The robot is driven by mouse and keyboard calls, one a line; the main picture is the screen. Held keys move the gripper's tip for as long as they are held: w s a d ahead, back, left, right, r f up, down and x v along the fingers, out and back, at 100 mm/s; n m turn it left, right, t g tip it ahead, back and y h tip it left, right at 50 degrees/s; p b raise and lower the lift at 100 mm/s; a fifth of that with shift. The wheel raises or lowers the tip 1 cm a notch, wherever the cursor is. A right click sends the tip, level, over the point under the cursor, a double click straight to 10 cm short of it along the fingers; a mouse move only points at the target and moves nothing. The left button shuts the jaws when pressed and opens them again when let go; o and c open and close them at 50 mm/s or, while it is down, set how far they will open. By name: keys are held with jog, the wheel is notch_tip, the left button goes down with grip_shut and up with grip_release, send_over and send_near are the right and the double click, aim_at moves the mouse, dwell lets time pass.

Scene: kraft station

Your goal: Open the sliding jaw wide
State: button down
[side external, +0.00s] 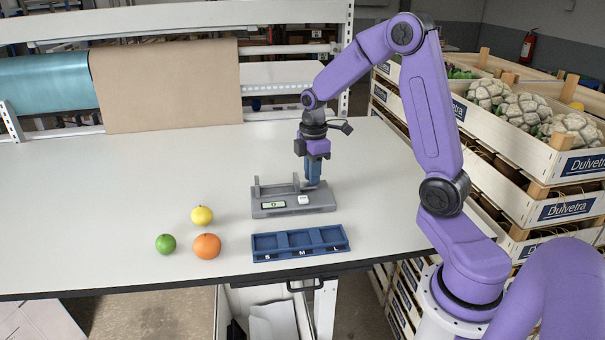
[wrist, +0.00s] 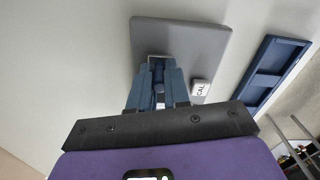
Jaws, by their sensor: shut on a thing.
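The grey measuring device (side external: 270,209) lies on the table, with a small green-lit display and a white button on its front. The button reads CAL in the wrist view (wrist: 200,88). A fixed upright plate (side external: 257,187) stands at its left end. The sliding jaw (side external: 296,182) is toward its right end, with a gap between the two. My gripper (side external: 311,183) points down over the right end of the device. Its blue fingers are shut on the sliding jaw, and they hide most of the part they hold in the wrist view (wrist: 157,70).
A blue tray (side external: 300,254) with compartments marked S, M and L lies in front of the device. A yellow lemon (side external: 202,215), a green lime (side external: 165,243) and an orange (side external: 207,246) lie to the left. The table behind and far left is clear. Crates (side external: 530,190) stand at right.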

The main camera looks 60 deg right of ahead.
jog(key=shift+s+d, duration=0.2)
jog(key=shift+d, duration=0.05)
jog(key=c, duration=1.1)
grip_release()
jog(key=shift+a, duration=0.1)
jog(key=shift+r, duration=0.25)
notch_tip(320, 180, up, 17)
